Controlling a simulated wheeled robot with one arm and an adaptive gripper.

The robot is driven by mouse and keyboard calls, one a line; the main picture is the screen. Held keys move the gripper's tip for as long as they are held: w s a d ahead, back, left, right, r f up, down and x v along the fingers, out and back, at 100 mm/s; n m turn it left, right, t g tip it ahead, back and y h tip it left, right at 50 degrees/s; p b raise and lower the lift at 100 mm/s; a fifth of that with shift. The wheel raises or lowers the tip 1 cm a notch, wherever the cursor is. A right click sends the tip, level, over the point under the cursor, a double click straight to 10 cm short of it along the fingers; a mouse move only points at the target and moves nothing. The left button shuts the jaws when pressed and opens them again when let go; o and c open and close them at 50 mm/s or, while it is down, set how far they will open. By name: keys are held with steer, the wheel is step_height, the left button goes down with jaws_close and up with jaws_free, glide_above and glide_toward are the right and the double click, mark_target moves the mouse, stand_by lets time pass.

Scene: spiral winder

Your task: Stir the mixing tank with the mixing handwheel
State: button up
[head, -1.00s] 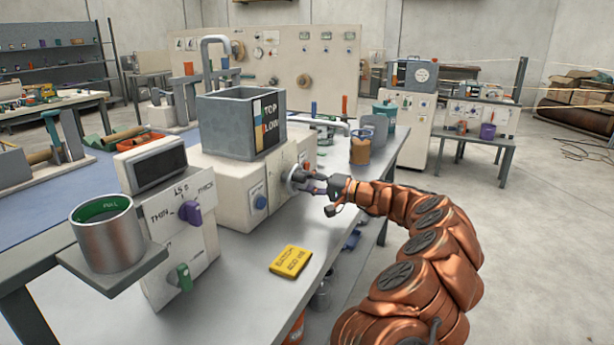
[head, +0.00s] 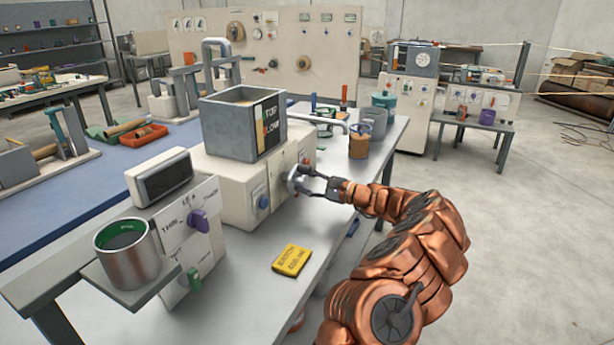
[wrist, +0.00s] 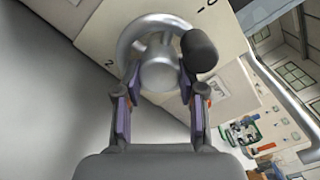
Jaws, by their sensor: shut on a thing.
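The mixing tank (head: 226,132) is an open grey box on a cream machine housing, with a gauge plate lettered TOP and LOW on its side. Some brownish content shows inside. The mixing handwheel (head: 294,180) is a small silver wheel on the housing's right face. In the wrist view the handwheel (wrist: 127,45) shows a round hub and a dark knob (wrist: 199,50) at upper right of the hub. My gripper (head: 308,183) is at the wheel. Its purple-padded fingers, also in the wrist view (wrist: 160,84), sit either side of the hub, shut on the wheel; exact contact is partly hidden.
A blue knob (head: 263,201) sits left of the wheel on the same housing. A yellow card (head: 291,259) lies on the grey bench in front. Cups (head: 359,141) stand behind the gripper. A steel pot (head: 127,258) stands front left. Open floor lies right.

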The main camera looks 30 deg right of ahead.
steer(key=shift+a+m+p, duration=0.15)
steer(key=shift+m+p, duration=0.75)
steer(key=shift+m, duration=0.6)
steer(key=o, duration=1.1)
steer(key=shift+o, duration=0.2)
steer(key=shift+s+d, duration=0.35)
steer(key=shift+s, duration=0.05)
steer(key=v, duration=1.1)
steer(key=shift+f, duration=0.1)
